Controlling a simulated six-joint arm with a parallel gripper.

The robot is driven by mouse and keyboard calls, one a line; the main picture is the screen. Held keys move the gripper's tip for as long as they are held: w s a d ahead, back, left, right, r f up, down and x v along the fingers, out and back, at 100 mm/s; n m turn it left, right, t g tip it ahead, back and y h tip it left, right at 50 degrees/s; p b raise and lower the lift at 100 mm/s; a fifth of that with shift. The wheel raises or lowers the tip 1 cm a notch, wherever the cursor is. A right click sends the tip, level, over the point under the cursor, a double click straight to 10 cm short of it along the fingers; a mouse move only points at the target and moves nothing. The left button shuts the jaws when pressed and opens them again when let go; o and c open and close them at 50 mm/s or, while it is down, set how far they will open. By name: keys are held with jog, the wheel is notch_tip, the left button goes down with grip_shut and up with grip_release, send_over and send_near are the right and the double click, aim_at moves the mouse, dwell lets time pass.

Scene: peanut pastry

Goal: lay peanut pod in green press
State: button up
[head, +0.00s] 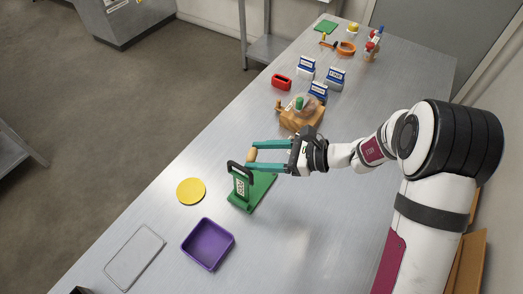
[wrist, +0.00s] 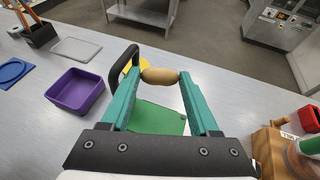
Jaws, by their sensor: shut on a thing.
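The tan peanut pod (wrist: 160,76) is held between the tips of my gripper (wrist: 159,77). In the head view the pod (head: 252,155) also shows at the ends of the teal fingers. My gripper (head: 251,156) is shut on it. The green press (head: 259,191) stands on the table with a black handle and a labelled upright plate. The pod is above the press, close to the black handle; I cannot tell whether they touch. In the wrist view the press (wrist: 158,117) shows as a green base between my fingers, partly hidden by them.
A yellow disc (head: 190,191), a purple tray (head: 231,242) and a grey flat tray (head: 134,258) lie near the press. A wooden device (head: 290,117), a red holder (head: 281,82) and several blue-and-white labelled boxes (head: 306,65) stand farther up the table.

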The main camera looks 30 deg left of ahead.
aim_at(261, 187)
notch_tip(261, 187, down, 12)
jog(key=shift+f, duration=0.1)
dwell(0.5)
jog(key=shift+f, duration=0.55)
dwell(2.5)
jog(key=o, duration=1.4)
jog(key=shift+c, duration=0.2)
jog(key=shift+o, duration=0.3)
jog(key=shift+v, duration=3.55)
